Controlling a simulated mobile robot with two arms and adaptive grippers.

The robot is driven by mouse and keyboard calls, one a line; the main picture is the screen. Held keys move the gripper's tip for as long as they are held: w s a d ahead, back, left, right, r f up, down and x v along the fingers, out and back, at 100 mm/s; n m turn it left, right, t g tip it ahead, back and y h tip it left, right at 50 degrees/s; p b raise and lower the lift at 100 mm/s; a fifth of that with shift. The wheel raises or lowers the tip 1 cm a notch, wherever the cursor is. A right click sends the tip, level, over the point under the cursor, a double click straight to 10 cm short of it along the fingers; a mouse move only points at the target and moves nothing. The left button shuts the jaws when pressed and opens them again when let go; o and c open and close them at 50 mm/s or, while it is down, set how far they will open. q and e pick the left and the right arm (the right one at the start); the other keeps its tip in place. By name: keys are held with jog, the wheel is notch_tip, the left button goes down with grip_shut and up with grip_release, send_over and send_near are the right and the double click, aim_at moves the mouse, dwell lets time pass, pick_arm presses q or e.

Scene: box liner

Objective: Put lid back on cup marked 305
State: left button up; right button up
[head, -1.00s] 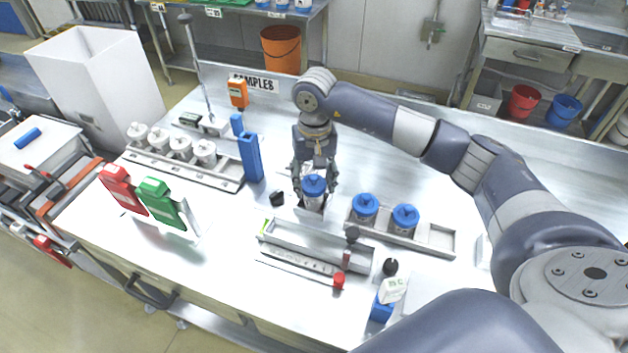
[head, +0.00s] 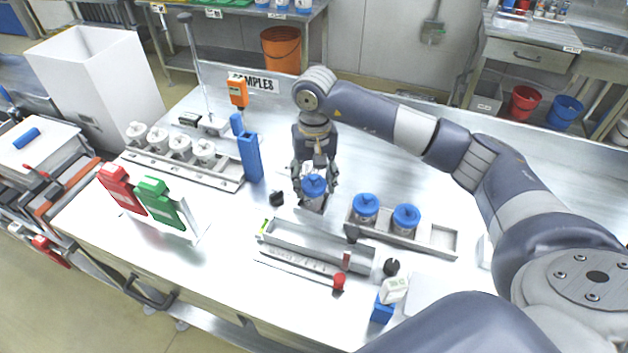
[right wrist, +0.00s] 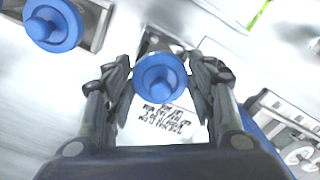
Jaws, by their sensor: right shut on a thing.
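My right gripper (head: 314,182) has its fingers on either side of a blue lid (head: 314,185) and is shut on it. The lid sits at the top of a pale cup (head: 311,204) near the middle of the bench; whether it is fully seated cannot be told. The right wrist view shows the round lid with its knob (right wrist: 160,78) between the two fingers (right wrist: 161,90). Printed text on a white surface shows below it there, but no cup number is readable. My left gripper is not in view.
Two blue-lidded cups (head: 365,206) (head: 406,217) stand in a metal rack (head: 442,240) to the right. A metal tray (head: 290,243) lies in front.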

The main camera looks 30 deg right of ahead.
jog(key=shift+b, duration=0.35)
dwell(0.6)
dwell(0.3)
jog(key=o, duration=0.7)
jog(key=shift+o, duration=0.2)
jog(key=o, duration=0.5)
jog(key=shift+r+p, duration=1.5)
jog(key=shift+r, duration=2)
